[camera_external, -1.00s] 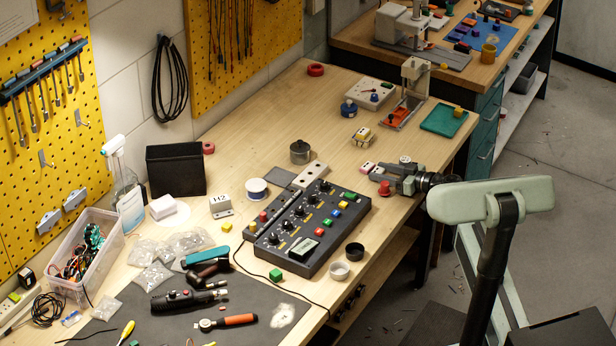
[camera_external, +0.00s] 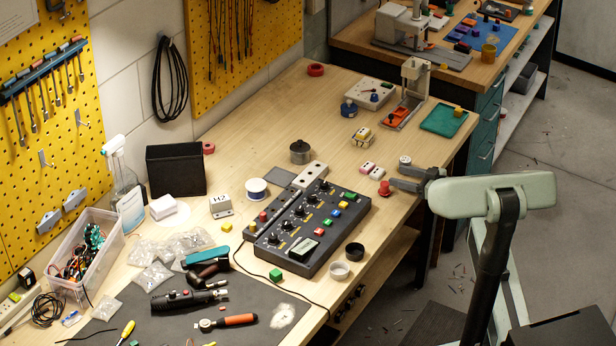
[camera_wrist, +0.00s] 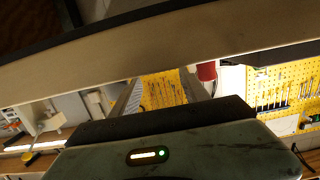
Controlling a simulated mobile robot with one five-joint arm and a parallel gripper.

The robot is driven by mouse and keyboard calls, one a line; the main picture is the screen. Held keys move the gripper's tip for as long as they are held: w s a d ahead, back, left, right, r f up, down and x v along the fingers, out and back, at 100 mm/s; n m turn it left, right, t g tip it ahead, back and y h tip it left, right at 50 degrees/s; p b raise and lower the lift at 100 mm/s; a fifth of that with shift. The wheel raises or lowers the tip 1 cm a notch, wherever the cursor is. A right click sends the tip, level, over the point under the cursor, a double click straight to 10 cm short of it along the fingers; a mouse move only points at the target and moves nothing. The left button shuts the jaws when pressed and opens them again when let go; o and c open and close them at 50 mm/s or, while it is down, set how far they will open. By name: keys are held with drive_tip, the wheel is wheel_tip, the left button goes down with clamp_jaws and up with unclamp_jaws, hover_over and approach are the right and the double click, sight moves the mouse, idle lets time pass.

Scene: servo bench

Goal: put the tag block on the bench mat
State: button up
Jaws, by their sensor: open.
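The tag block (camera_external: 221,206), a small grey-white block marked "H2", sits on the wooden bench left of the black control box. The bench mat (camera_external: 250,296) is the dark grey sheet at the front of the bench, with tools lying on it. My gripper (camera_external: 395,178) is open over the bench's right edge, well to the right of the tag block, close to a red knob (camera_external: 385,188). In the wrist view its fingers (camera_wrist: 160,92) stand apart with nothing seen held between them. The tag block cannot be made out there.
The black control box (camera_external: 308,228) stands between my gripper and the tag block. Bare wood shows behind.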

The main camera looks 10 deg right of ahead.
drive_tip(key=shift+s+d, duration=0.15)
drive_tip(key=o, duration=0.4)
